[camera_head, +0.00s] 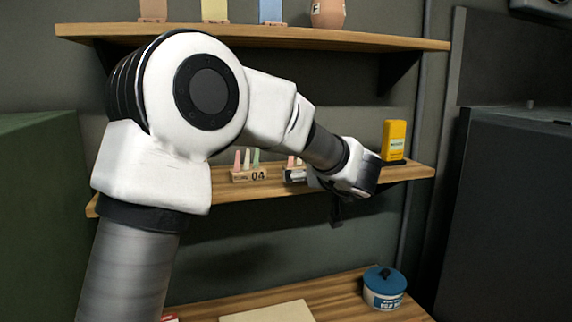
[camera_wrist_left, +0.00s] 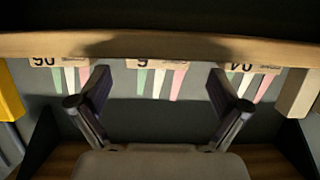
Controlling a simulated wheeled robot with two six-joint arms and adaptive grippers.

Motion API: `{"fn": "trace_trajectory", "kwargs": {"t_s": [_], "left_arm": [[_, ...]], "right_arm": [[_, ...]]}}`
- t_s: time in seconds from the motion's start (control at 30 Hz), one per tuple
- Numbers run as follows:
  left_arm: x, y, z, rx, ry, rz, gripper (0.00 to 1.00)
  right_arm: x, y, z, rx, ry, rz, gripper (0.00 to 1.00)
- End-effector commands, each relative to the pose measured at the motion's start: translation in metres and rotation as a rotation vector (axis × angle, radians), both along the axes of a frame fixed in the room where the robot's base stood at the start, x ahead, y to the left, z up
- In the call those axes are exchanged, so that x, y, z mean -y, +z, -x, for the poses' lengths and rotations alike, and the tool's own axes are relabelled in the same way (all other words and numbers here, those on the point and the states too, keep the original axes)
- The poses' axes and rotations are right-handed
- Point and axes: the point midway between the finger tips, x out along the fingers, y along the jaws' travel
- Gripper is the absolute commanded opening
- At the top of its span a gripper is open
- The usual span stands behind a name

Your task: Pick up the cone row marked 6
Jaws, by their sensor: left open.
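The wrist view shows the shelf upside down, with cone rows hanging point-down in the picture. The cone row marked 6 (camera_wrist_left: 45,62) is at the left there, a small wooden base reading 06 inverted, with green, white and pink cones. A middle row (camera_wrist_left: 158,64) has a mark I cannot read surely. The row marked 04 (camera_wrist_left: 250,68) is at the right; it also shows in the head view (camera_head: 250,175). My left gripper (camera_wrist_left: 158,103) is open and empty, its fingers spread across the middle row's width. In the head view my left gripper (camera_head: 343,198) hides row 6.
A yellow container (camera_head: 394,141) stands at the right end of the middle shelf (camera_head: 225,196). A blue-lidded tub (camera_head: 384,289) and a pale board (camera_head: 268,312) are on the lower surface (camera_head: 330,289).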

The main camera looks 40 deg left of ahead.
Motion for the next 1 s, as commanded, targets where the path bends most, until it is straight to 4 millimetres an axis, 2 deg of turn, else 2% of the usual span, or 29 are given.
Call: {"fn": "trace_trajectory", "kwargs": {"t_s": [0.27, 0.5, 0.73, 0.77, 0.8, 0.9, 1.0], "left_arm": [[-0.029, -0.006, -0.016, 0.0, 0.001, 0.001, 1.0], [-0.063, -0.016, -0.036, -0.001, 0.002, 0.002, 1.0], [-0.065, -0.018, -0.037, 0.0, 0.0, -0.001, 1.0], [-0.065, -0.018, -0.037, 0.0, 0.0, -0.001, 0.93], [-0.065, -0.018, -0.037, 0.0, 0.0, -0.001, 0.79], [-0.065, -0.018, -0.037, 0.0, 0.0, -0.001, 0.46], [-0.065, -0.018, -0.037, 0.0, 0.0, -0.001, 0.46]], "right_arm": [[0.0, 0.01, 0.001, -0.002, -0.003, 0.0, 0.4], [0.0, 0.022, 0.0, -0.001, -0.002, 0.0, 0.4], [0.0, 0.021, 0.0, -0.001, -0.002, 0.0, 0.4], [0.0, 0.021, 0.0, -0.001, -0.002, 0.0, 0.4], [0.0, 0.021, 0.0, -0.001, -0.002, 0.0, 0.4], [0.0, 0.021, 0.0, -0.001, -0.002, 0.0, 0.4], [0.0, 0.021, 0.0, -0.001, -0.002, 0.0, 0.4]]}}
